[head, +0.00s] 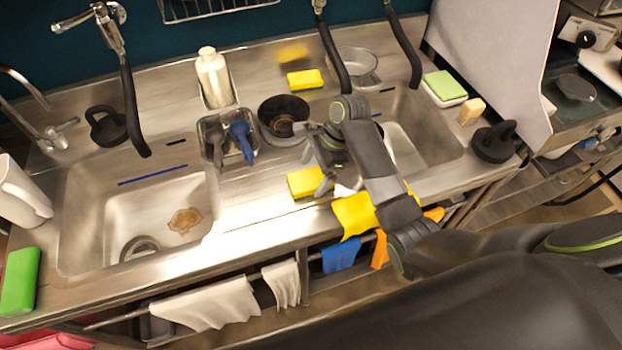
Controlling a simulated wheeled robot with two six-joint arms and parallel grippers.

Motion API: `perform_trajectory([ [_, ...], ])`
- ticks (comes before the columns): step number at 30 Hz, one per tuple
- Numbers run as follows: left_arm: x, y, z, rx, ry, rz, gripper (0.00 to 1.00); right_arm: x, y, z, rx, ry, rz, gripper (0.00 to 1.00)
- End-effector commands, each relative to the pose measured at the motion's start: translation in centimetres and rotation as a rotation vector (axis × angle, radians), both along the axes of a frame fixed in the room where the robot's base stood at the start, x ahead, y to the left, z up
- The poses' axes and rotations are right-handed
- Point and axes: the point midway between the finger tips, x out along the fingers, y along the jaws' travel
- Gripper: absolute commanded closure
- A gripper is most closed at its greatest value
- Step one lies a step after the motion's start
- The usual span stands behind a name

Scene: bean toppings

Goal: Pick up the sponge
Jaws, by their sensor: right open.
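A yellow sponge with a darker underside (303,183) lies on the steel counter between the two sinks, near the front edge. My right gripper (334,187) is open, above and at the right side of this sponge, with its fingers pointing down. Its fingers and wrist hide the sponge's right end, so I cannot tell whether they touch it. Another yellow sponge (305,79) lies at the back of the counter. A green and white sponge (445,86) lies right of the right sink. A green sponge (20,281) is at the far left. My left gripper is not in view.
A black pan (283,117) and a steel bin with brushes (213,125) stand behind the near yellow sponge. The left sink (84,215) and right sink (432,130) flank it. Cloths, one yellow (356,215), hang at the front edge. A white bottle (213,78) stands behind.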

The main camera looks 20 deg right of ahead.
Motion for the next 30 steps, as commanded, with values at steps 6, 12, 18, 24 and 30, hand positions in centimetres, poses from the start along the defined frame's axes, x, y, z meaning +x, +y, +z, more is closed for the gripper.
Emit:
perform_trajectory([
  [6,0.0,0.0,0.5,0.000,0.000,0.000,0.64,-0.1,1.0,-2.1,0.001,0.000,0.002,0.15],
  [12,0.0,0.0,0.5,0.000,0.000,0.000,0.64,-0.1,1.0,-2.3,-0.001,-0.001,0.002,0.15],
  [18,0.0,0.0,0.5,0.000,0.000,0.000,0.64,-0.1,0.9,-2.3,-0.001,-0.001,0.002,0.15],
  [24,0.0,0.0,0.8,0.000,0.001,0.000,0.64,-0.1,0.9,-2.4,-0.001,0.001,0.001,0.15],
  [30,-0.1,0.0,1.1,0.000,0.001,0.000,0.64,-0.1,0.9,-2.5,-0.001,0.000,0.001,0.15],
])
